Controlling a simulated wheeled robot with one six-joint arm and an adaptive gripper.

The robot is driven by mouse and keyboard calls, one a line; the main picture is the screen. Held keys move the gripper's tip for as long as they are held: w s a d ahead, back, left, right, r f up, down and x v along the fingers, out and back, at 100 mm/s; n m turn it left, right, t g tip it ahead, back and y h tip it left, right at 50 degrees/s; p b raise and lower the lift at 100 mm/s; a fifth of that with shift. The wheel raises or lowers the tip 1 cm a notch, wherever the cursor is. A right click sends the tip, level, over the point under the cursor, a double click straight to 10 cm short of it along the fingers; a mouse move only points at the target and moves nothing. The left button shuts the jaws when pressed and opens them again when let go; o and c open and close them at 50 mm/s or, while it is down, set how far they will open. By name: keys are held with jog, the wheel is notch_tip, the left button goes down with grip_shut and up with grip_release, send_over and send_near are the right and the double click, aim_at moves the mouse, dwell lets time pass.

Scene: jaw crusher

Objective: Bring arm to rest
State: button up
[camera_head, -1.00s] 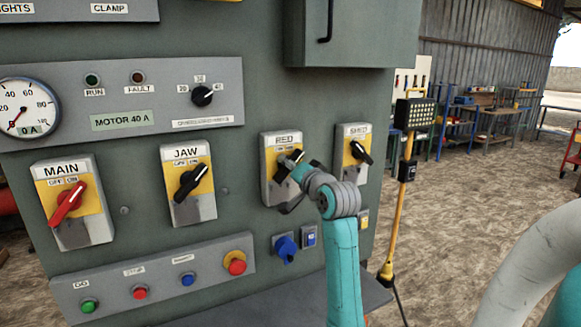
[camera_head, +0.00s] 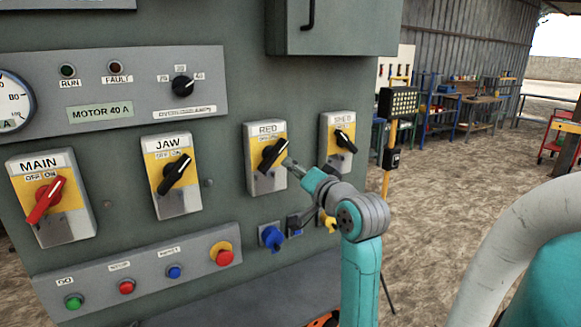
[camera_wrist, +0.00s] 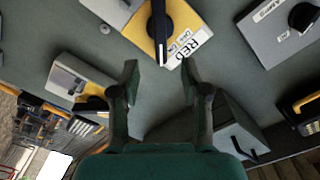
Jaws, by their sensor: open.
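My gripper (camera_head: 290,162) is at the end of my teal and grey arm, just right of the RED switch (camera_head: 265,180) on the green cabinet. In the wrist view my gripper (camera_wrist: 160,72) shows two dark fingers spread apart with nothing between them. The RED switch's black knob (camera_head: 273,156) stands tilted on its yellow plate, clear of the fingers. It also shows in the wrist view as a black knob (camera_wrist: 158,28) beyond the fingertips. My wrist hides part of the cabinet below the right-hand switch.
The MAIN switch (camera_head: 46,200), JAW switch (camera_head: 172,174) and right-hand switch (camera_head: 345,140) stick out from the panel. A blue socket (camera_head: 271,237) and button strip (camera_head: 150,275) sit below. A yellow lamp post (camera_head: 387,180) stands right; open ground lies beyond.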

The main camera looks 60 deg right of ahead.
dwell(0.7)
jog(key=a+f+n+y, duration=0.2)
jog(key=a+f+n, duration=0.1)
jog(key=a+f, duration=1)
jog(key=a+f+n+y, duration=0.2)
jog(key=a+f, duration=0.9)
jog(key=f, duration=0.5)
jog(key=s+a+f+n+y, duration=0.2)
jog(key=s+a+f+n, duration=0.4)
jog(key=s+a, duration=0.45)
jog(key=s+a+n+y, duration=0.2)
jog(key=s+a, duration=0.1)
jog(key=s, duration=0.4)
jog(key=s+a+n+y, duration=0.2)
jog(key=s+a+n, duration=0.1)
jog(key=s, duration=0.5)
jog(key=shift+a+f, duration=0.35)
jog(key=shift+a, duration=0.45)
jog(key=shift+c, duration=0.4)
